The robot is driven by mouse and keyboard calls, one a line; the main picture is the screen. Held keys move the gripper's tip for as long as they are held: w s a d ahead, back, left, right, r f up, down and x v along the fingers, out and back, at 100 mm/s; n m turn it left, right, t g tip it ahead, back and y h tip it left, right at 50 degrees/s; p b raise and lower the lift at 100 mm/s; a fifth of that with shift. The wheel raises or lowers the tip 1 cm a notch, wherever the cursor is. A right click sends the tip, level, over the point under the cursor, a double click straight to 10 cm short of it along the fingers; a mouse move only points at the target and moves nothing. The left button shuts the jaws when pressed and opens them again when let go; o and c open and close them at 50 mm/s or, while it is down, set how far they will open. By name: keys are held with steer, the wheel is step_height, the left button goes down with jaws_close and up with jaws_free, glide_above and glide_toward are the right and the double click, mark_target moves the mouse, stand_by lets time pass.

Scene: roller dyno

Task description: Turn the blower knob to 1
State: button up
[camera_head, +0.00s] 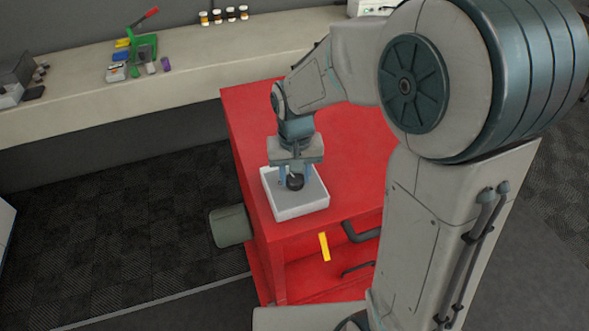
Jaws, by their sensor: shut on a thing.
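The blower knob (295,182) is a small dark round knob on top of a light grey control box (303,209). The box sits on the red cabinet (255,150) near its front left corner. My gripper (293,178) points down over the box and is shut on the knob, with a finger visible on either side. The knob's marks and numbers are too small to read, and my gripper hides part of the box's top.
A yellow strip (324,247) and dark handles (360,232) are on the cabinet's front. A grey-green cylinder (231,226) sticks out at its left side. A long bench (190,80) with small bottles and tools runs along the back wall. Open floor lies left.

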mark_target(295, 177)
steer(key=o, duration=1)
steer(key=shift+r, duration=0.1)
step_height(295, 177, up, 14)
steer(key=shift+f, duration=0.1)
steer(key=s+d+f+t, duration=0.1)
steer(key=s+d+f, duration=0.1)
steer(key=s+d, duration=0.2)
steer(key=s+d+f+t, duration=0.1)
steer(key=s+d+f, duration=0.1)
steer(key=s+d, duration=0.2)
steer(key=s+d+f+t, duration=0.1)
steer(key=s+d+f, duration=0.1)
steer(key=s+d, duration=0.2)
steer(key=shift+s+f+m, duration=0.25)
steer(key=shift+s+m, duration=0.05)
steer(key=shift+s, duration=0.2)
